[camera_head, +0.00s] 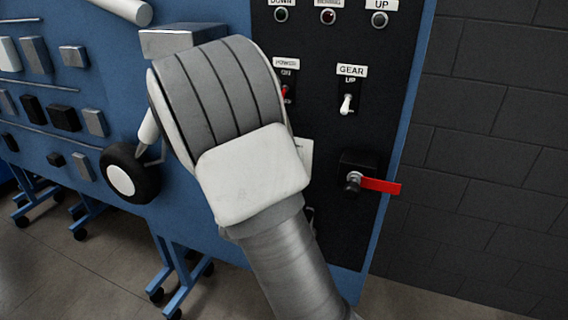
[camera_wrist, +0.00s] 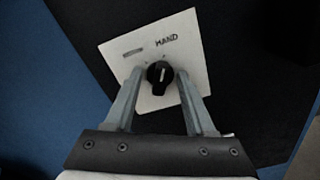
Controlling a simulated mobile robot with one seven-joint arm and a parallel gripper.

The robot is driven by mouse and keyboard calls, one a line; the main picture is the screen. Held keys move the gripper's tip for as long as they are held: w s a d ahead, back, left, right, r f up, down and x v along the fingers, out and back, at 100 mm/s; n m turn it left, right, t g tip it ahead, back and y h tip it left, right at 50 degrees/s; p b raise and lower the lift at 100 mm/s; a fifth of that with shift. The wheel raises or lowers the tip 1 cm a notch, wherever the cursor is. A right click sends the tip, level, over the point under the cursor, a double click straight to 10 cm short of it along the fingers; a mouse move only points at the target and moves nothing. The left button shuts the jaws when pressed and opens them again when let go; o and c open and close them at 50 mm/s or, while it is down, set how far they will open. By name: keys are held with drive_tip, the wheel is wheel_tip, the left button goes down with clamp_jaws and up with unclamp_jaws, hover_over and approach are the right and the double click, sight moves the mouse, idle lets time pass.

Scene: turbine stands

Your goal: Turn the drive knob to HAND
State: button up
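The drive knob (camera_wrist: 160,75) is a round black knob on a tilted white plate (camera_wrist: 188,45) in the wrist view. Its white pointer line runs up and slightly right, roughly toward the printed word HAND. A second label at the plate's upper left is too blurred to read. My gripper (camera_wrist: 160,73) has one finger on each side of the knob, apart, with narrow gaps that make contact hard to judge. In the head view my wrist hides the knob and the fingers; only a sliver of the white plate (camera_head: 305,160) shows.
The black panel (camera_head: 330,225) also holds a GEAR toggle (camera_head: 347,104), a POWER switch with a red part (camera_head: 286,93), and a red-handled rotary switch (camera_head: 379,185) right of my wrist. A black wheel-like part (camera_head: 130,173) is at left. A grey block wall is at right.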

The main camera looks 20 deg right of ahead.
drive_tip(key=shift+o, duration=0.8)
drive_tip(key=shift+v, duration=2.5)
drive_tip(key=shift+s+a, duration=0.1)
